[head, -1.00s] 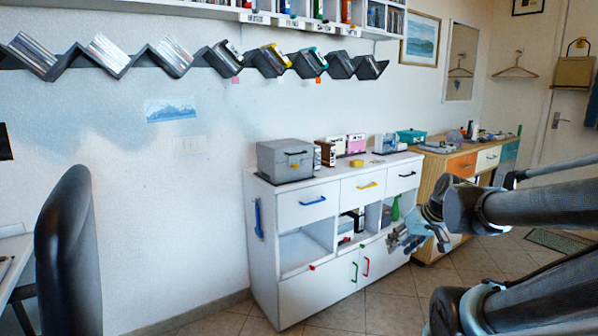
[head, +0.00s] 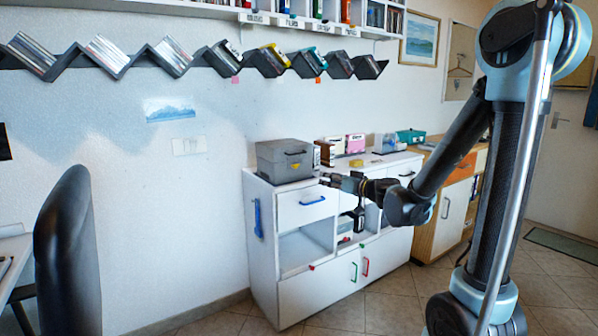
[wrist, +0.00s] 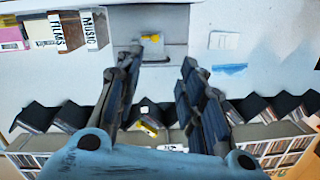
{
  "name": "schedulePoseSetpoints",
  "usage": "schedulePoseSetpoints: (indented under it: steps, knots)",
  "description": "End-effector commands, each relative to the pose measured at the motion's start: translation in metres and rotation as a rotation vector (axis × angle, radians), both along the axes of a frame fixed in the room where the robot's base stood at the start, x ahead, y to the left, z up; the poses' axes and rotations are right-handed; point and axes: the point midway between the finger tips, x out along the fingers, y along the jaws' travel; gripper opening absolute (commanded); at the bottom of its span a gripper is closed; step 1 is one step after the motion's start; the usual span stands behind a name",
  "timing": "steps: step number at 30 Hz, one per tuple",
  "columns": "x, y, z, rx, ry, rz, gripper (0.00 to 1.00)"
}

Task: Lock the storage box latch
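The grey storage box (head: 284,162) stands on the left end of the white cabinet's top in the head view, its lid down. A dark handle and a small yellow latch (head: 295,166) are on its front; whether the latch is fastened is too small to tell. My gripper (head: 326,179) is just right of and in front of the box, at about the cabinet-top height. In the wrist view, which is upside down, my gripper (wrist: 162,60) has its two fingers apart with nothing between them. The box (wrist: 175,22) and yellow latch (wrist: 149,38) appear beyond the fingertips, apart from them.
Labelled boxes (wrist: 75,29) stand beside the storage box. The white cabinet (head: 300,255) has drawers and open compartments below. A zigzag disc shelf (head: 190,60) runs along the wall above. A black chair (head: 68,255) is at left.

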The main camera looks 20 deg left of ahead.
Motion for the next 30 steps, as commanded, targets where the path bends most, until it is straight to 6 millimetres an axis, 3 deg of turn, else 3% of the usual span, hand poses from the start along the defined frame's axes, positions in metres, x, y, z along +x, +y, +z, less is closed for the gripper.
schedulePoseSetpoints:
  steps: [6, 17, 30]
  knots:
    - [0.018, 0.023, -0.005, 0.061, -0.034, -0.039, 0.36]
    - [0.033, 0.041, -0.008, 0.079, -0.042, -0.056, 0.36]
    - [0.082, 0.099, -0.008, 0.078, -0.041, -0.056, 0.36]
